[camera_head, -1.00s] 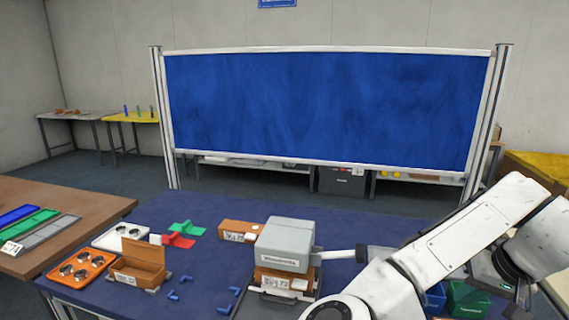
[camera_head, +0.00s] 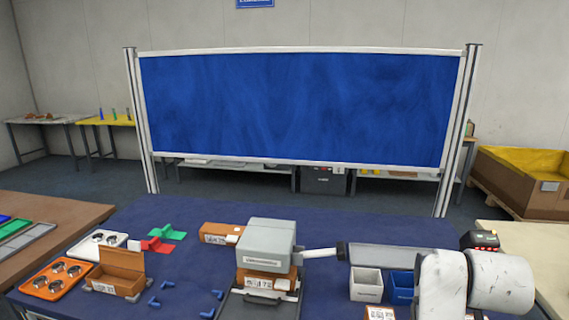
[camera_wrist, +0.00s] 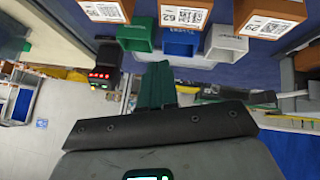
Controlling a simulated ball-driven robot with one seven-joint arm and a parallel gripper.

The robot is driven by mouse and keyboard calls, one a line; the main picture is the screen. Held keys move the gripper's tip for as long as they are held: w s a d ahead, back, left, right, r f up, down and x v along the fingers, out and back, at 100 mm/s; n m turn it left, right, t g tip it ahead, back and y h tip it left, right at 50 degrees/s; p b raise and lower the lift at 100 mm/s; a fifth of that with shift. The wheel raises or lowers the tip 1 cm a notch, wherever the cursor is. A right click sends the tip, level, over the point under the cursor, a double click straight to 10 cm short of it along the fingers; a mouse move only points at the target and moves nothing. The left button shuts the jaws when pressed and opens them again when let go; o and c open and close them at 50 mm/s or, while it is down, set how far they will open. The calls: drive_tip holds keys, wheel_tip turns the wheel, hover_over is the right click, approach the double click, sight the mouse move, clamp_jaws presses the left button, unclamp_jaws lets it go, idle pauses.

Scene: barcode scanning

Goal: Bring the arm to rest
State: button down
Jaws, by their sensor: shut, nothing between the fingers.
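My arm shows as white rounded links at the lower right of the head view, folded close to the camera. My gripper (camera_wrist: 155,72) is in the wrist view, with its dark green fingers together and nothing between them. It points out past the bins at the top of that view and appears apart from them. My gripper is hidden in the head view.
A white bin (camera_head: 366,284) and a blue bin (camera_head: 401,287) stand on the blue table; a green bin (camera_wrist: 136,36) shows in the wrist view. A grey device (camera_head: 266,245), an open brown box (camera_head: 122,272) and an orange tray (camera_head: 44,290) stand further left. A dark box with red lights (camera_head: 480,240) is right.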

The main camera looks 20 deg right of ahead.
drive_tip(key=s+a+f+n+y, duration=0.2)
drive_tip(key=s+a+f+y, duration=0.15)
drive_tip(key=a+f, duration=0.7)
drive_tip(key=s+a+f+n+y, duration=0.25)
drive_tip(key=s+a+f, duration=0.35)
drive_tip(key=a, duration=0.7)
drive_tip(key=s+d+f+g, duration=0.2)
drive_tip(key=s+f+g, duration=0.2)
drive_tip(key=s+f, duration=0.3)
drive_tip(key=s, duration=0.2)
drive_tip(key=shift+s, duration=0.35)
drive_tip(key=c, duration=1.8)
unclamp_jaws()
drive_tip(key=shift+c, duration=0.2)
